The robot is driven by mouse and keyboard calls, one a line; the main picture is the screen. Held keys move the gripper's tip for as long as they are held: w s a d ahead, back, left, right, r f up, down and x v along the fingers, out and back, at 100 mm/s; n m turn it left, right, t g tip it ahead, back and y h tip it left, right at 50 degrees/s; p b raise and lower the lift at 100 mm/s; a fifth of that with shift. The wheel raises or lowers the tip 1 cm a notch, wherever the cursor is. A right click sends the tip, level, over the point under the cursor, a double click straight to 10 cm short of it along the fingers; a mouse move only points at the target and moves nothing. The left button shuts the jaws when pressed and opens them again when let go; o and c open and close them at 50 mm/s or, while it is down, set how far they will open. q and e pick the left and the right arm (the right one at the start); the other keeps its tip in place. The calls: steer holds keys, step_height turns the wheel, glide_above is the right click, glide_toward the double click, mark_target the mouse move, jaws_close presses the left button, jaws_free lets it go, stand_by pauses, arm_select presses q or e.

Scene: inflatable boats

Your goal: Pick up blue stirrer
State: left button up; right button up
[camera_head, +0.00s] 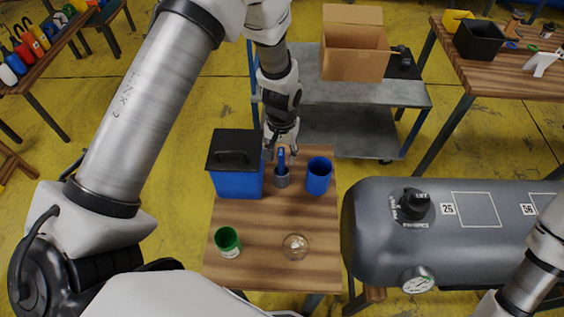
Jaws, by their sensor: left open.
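The blue stirrer (281,158) stands upright in a small grey cup (281,181) on the small wooden table (265,225). My left gripper (280,148) is open and points down at the top of the stirrer, with its fingers close around or just beside it. Whether the fingers touch the stirrer cannot be told. My right gripper is not in view.
A blue box with a black lid (237,182) stands left of the grey cup, and a blue cup (318,175) stands right. A green can (228,241) and a clear glass bowl (295,246) are nearer. A grey tank (450,245) borders the table's right.

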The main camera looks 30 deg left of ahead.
arm_select(q)
steer(key=shift+s+r, duration=0.15)
steer(key=shift+s, duration=0.15)
jaws_close()
steer(key=shift+w, duration=0.1)
